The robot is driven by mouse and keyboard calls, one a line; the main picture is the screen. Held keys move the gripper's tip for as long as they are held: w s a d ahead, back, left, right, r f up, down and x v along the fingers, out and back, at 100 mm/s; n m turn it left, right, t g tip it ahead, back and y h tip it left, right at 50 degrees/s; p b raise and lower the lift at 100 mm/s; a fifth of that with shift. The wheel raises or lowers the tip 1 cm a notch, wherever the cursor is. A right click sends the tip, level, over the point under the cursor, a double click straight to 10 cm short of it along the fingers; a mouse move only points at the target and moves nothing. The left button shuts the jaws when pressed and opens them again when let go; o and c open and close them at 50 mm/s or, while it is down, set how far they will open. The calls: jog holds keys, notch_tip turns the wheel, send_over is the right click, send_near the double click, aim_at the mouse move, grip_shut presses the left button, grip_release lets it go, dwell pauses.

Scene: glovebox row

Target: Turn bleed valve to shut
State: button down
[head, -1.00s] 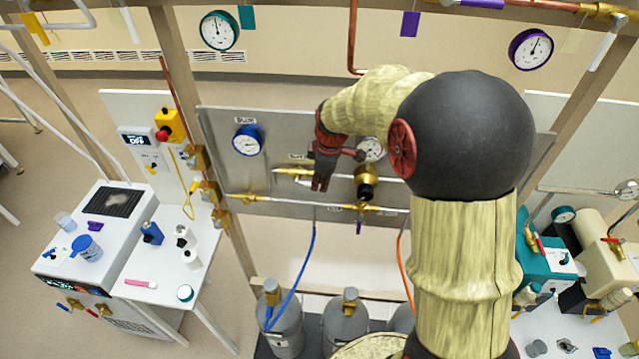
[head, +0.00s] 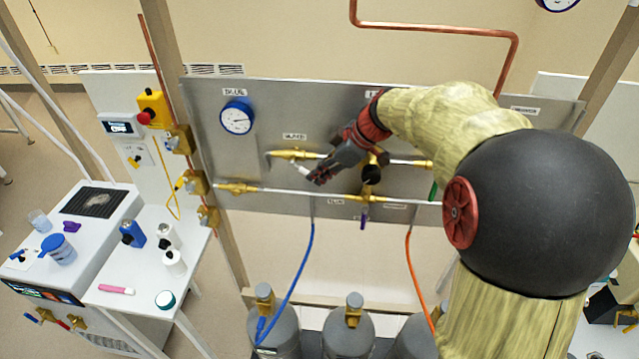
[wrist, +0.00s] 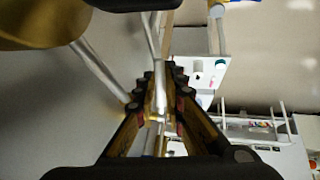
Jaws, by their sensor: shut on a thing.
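The bleed valve (head: 292,154) is a brass body on the upper pipe of the grey panel, under a small label that I cannot read clearly. A short pale lever (head: 301,170) slants down and to the right from it. My gripper (head: 316,178) reaches in from the right and is shut on this lever, with its dark fingers at the lever's lower end. In the wrist view my gripper (wrist: 160,95) shows its fingers close together around a pale bar. The fingers partly hide the lever, and its exact angle is hard to tell.
A lower pipe (head: 285,193) with brass fittings runs just below my fingers. A dark-knobbed regulator (head: 371,174) stands close to the right. A blue gauge (head: 237,117) is at upper left. Gas cylinders (head: 349,335) with blue and orange hoses stand below.

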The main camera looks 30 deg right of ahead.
jog(key=shift+f+t+y+b, duration=0.25)
jog(key=shift+t+y+b, duration=0.05)
jog(key=shift+b, duration=0.85)
jog(key=c, duration=2.1)
grip_release()
jog(key=shift+c, duration=0.2)
jog(key=shift+r, duration=0.1)
jog(key=v, duration=1.1)
jog(key=shift+s+d+r, duration=0.2)
jog(key=shift+r, duration=0.1)
